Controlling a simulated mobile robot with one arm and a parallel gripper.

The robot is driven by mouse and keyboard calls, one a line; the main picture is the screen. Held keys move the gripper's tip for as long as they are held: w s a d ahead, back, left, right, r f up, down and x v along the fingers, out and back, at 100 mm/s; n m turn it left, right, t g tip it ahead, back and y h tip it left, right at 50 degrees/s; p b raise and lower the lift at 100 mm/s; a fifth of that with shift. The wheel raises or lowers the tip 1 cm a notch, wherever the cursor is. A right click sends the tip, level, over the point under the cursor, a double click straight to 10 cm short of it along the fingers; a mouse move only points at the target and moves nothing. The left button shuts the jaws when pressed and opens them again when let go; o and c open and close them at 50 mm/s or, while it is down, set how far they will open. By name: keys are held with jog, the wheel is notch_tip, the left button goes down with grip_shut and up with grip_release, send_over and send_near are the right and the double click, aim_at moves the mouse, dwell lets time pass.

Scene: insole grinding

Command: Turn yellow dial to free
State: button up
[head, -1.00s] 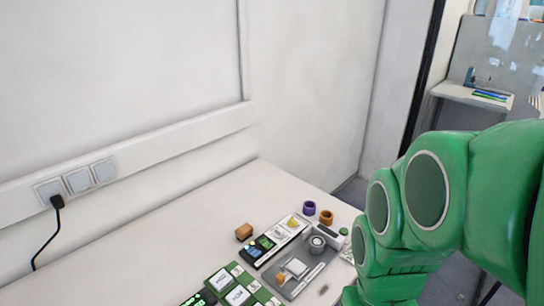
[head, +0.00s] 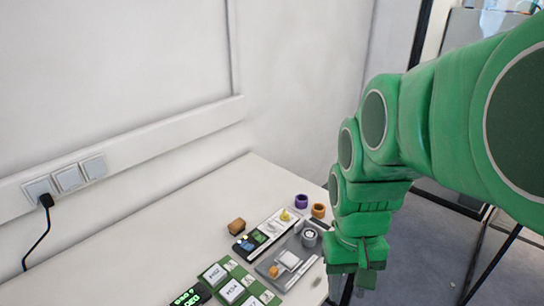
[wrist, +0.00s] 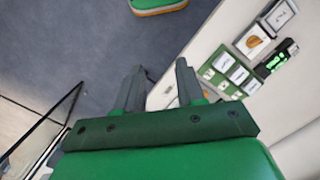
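The yellow dial (head: 286,215) is a small yellow knob at the far end of a narrow black-and-white panel (head: 272,228) on the table, in the head view. I cannot read its setting. My gripper (head: 344,290) hangs at the table's right edge, to the right of and nearer than the dial, and apart from it. In the wrist view my gripper (wrist: 157,82) has its two dark fingers apart with nothing between them. The yellow dial does not show in the wrist view.
A grey panel with a round grey knob (head: 309,237) lies between my gripper and the black-and-white panel. Green boards (head: 232,290) lie nearer.

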jog(key=w, duration=1.3)
jog(key=t, duration=0.2)
send_near(285, 212)
jog(key=shift+s+d, duration=0.1)
jog(key=shift+s, duration=0.15)
jog(key=shift+w+f, duration=0.4)
jog(key=shift+f, duration=3.9)
jog(key=shift+c, duration=0.3)
grip_shut()
